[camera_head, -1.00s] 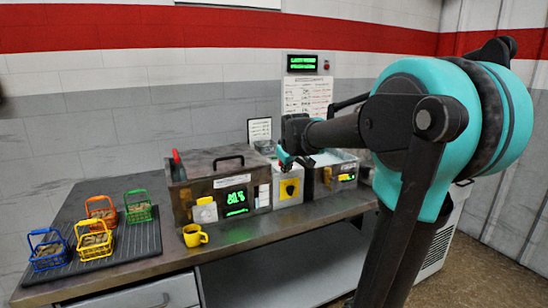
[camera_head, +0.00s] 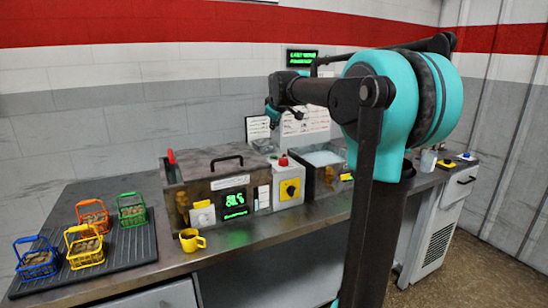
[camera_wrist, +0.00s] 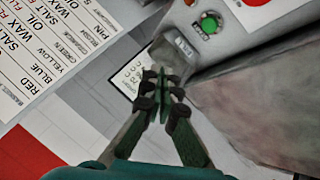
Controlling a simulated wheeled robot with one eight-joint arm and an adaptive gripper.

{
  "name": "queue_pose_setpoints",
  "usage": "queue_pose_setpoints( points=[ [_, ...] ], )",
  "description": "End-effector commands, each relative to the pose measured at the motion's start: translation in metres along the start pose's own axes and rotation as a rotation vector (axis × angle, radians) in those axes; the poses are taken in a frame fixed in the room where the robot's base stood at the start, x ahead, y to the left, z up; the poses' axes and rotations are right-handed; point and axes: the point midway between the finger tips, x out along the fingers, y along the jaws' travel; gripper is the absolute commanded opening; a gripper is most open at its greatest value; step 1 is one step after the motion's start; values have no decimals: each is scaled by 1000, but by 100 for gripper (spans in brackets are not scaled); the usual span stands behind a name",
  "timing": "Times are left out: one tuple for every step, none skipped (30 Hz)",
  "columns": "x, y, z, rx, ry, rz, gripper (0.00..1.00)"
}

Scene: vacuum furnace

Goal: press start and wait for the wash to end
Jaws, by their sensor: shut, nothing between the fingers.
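A steel wash tank (camera_head: 205,165) with a closed lid and black handle stands mid-bench in the head view. Its green display (camera_head: 235,205) is lit, but I cannot read it surely. A control box (camera_head: 289,187) beside it has a red button (camera_head: 283,161) and a yellow panel with a dark knob. In the wrist view a round green button (camera_wrist: 210,22) with a small label sits on a grey face, up and right of my fingertips. My gripper (camera_head: 272,112) is raised above and behind the control box, shut and empty. Its fingertips (camera_wrist: 161,78) touch together, apart from the button.
Several coloured wire baskets (camera_head: 85,246) stand on a dark ribbed mat (camera_head: 140,250) at left. An open liquid bath (camera_head: 322,160) is right of the control box. Printed sheets (camera_head: 305,125) hang behind.

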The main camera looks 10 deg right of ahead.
Motion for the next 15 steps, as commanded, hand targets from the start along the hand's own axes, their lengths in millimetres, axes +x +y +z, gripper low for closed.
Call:
queue_pose_setpoints(
  points=[
    [0,0,0,0,0,0,0],
    [0,0,0,0,0,0,0],
    [1,-1,1,0,0,0,0],
    [2,-2,2,0,0,0,0],
    [3,-2,2,1,0,0,0],
    [5,-4,4,1,0,0,0],
    [7,-5,5,1,0,0,0],
    [9,-7,7,1,0,0,0],
    [12,-9,9,1,0,0,0],
    [15,-11,11,1,0,0,0],
    [18,-13,13,1,0,0,0],
    [21,-16,16,1,0,0,0],
    [24,-17,17,1,0,0,0],
    [27,-20,20,1,0,0,0],
    [31,-22,22,1,0,0,0]
  ],
)
